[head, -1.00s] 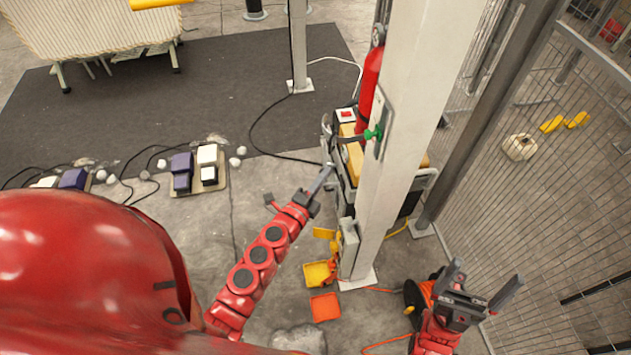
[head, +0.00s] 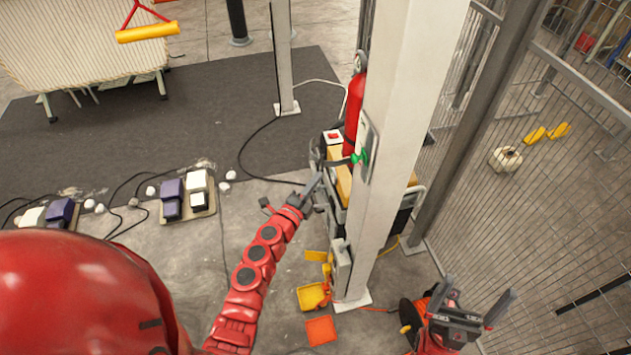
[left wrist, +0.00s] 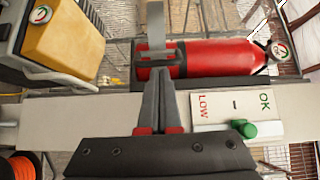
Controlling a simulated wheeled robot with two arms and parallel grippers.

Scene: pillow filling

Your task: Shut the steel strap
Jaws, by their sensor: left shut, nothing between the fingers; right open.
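The red extinguisher (head: 354,110) stands upright against the far side of the white post (head: 395,130). In the left wrist view the extinguisher (left wrist: 225,58) lies across the picture. The grey steel strap (left wrist: 156,25) crosses the cylinder's left part there and sticks out past its upper edge, seemingly not lying flat around it. My left gripper (head: 316,182) is shut and empty beside the post. In its wrist view the closed fingertips (left wrist: 160,82) are in line with the strap and overlap its lower part; contact cannot be told. My right gripper (head: 480,305) is open and empty, low right of the post.
A green knob (left wrist: 244,129) sits by a LOW/OK plate (left wrist: 215,112) on the post, right of my left fingers. A cart with a yellow case (head: 343,180) stands behind the post. A mesh fence (head: 560,210) bounds the right. Yellow and orange trays (head: 321,330) lie at the post's foot.

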